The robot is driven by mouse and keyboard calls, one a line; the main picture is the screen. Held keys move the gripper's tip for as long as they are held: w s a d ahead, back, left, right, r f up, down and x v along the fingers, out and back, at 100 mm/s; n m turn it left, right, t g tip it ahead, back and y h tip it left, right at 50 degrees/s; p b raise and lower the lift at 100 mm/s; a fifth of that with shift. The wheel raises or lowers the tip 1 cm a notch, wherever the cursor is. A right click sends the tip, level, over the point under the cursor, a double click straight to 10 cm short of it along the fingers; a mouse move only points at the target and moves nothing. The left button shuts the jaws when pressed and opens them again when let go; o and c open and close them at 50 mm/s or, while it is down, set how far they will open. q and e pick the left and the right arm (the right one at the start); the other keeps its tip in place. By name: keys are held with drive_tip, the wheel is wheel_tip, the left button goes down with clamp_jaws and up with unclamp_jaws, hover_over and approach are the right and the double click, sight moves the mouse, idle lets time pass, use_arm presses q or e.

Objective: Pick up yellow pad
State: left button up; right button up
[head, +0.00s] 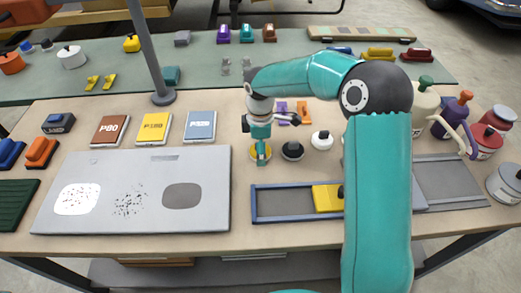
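A round yellow pad (254,154) lies on the wooden table, left of a black pad (292,151) and a white pad (322,140) with knobs. My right gripper (261,158) points down right at the yellow pad, its teal fingers covering the pad's middle. The fingers overlap one another from this angle, so I cannot tell whether they are open or shut, or whether they touch the pad. My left gripper is not in view.
A grey panel (215,200) with several patches lies at the left, below sanding packs (154,127). A blue-edged tray (285,218) with a yellow block (326,199) lies in front. Bottles (452,117) stand at the right. A grey post (148,55) rises behind the panel.

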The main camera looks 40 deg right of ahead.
drive_tip(key=c, duration=1.2)
drive_tip(key=shift+c, duration=0.2)
wheel_tip(320, 180, up, 20)
drive_tip(key=p, duration=0.1)
